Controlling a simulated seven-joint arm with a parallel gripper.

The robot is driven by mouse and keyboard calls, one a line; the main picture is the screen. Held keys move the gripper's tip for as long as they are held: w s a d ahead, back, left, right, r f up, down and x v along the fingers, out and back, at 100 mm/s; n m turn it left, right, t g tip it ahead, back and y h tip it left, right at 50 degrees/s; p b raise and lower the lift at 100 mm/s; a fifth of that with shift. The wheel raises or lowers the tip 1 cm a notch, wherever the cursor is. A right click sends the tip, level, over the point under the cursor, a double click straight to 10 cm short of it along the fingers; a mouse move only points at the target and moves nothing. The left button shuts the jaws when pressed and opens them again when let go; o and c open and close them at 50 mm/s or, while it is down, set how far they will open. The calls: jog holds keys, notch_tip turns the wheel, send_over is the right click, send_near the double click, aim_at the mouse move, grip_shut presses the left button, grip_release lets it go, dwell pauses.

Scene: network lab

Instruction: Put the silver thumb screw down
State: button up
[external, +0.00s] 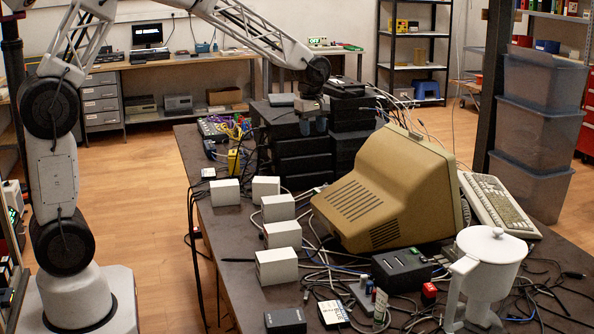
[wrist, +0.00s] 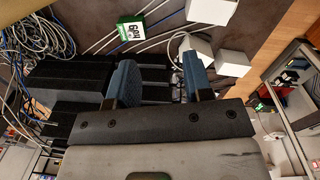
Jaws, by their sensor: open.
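I cannot make out the silver thumb screw in either view. My gripper (external: 313,126) is at the end of the outstretched arm, above and in front of the stacked black boxes at the back of the dark table. In the wrist view my gripper (wrist: 159,80) shows two blue-padded fingers spread apart. Nothing shows held between them; white and grey cables and dark boxes lie beyond. Whether the fingers touch anything is unclear.
Black boxes (external: 302,155) stand stacked close to the gripper. Several white boxes (external: 277,207) line the table's left side. A beige monitor (external: 385,190) fills the middle. A white jug-like container (external: 490,265) stands front right. A green-labelled box (wrist: 131,31) lies near cables.

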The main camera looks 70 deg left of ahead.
jog(key=s+d+r+m, duration=0.3)
jog(key=s+d, duration=0.2)
jog(key=s, duration=0.2)
jog(key=s+d+r+m+t, duration=0.1)
jog(key=s+d+r+m, duration=0.25)
jog(key=s, duration=0.25)
jog(key=s+d+r+m, duration=0.3)
jog(key=s+d, duration=0.2)
jog(key=s, duration=0.2)
jog(key=s+d+m, duration=0.2)
jog(key=s+m, duration=0.1)
jog(key=s, duration=0.5)
jog(key=s+d+f+m, duration=0.1)
jog(key=s+d+m, duration=0.2)
jog(key=s, duration=0.5)
jog(key=s+d+f+m+t, duration=0.1)
jog(key=s+d+m, duration=0.2)
jog(key=s, duration=0.6)
jog(key=shift+d+f+m, duration=0.2)
jog(key=shift+m, duration=0.85)
jog(key=o, duration=0.8)
jog(key=shift+w, duration=0.1)
